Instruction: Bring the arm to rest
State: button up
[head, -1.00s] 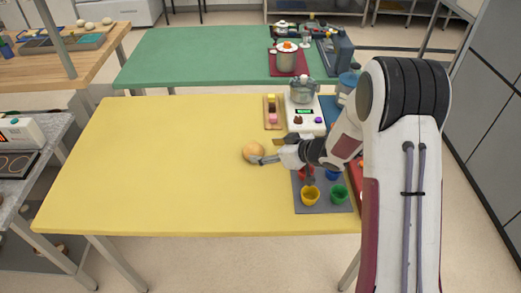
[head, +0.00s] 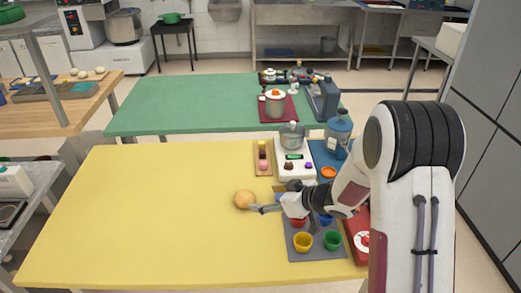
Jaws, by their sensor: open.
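My gripper (head: 265,209) is at the end of my arm, low over the right half of the yellow table (head: 130,215). Its fingers point left and are open. A round tan bun (head: 244,199) lies on the table just left of the fingertips. Whether the fingers touch the bun I cannot tell. My forearm reaches in from the right and hides part of the grey mat (head: 317,252) and the things on it.
A yellow cup (head: 303,241), a green cup (head: 332,239) and a red cup (head: 298,221) stand on the mat. A scale (head: 294,171) with a pot (head: 291,136), a wooden tray (head: 263,171) and a blue bottle (head: 338,135) are behind. The table's left half is clear.

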jog(key=d+r+m+t+h, duration=0.25)
jog(key=d+r+h, duration=0.25)
jog(key=d+r, duration=0.5)
jog(key=s+d+r+m+h, duration=0.3)
jog(key=s+d+r+h, duration=0.15)
jog(key=s+r, duration=0.45)
jog(key=s+a+m+g, duration=0.1)
jog(key=s+g, duration=0.1)
jog(key=s, duration=1.2)
jog(key=s+a+m+g+y, duration=0.1)
jog(key=s+a+m+g, duration=0.1)
jog(key=s, duration=1.2)
jog(key=shift+a+r+g, duration=0.25)
jog(key=shift+r+g, duration=0.15)
jog(key=shift+g, duration=0.05)
jog(key=shift+m+y, duration=0.25)
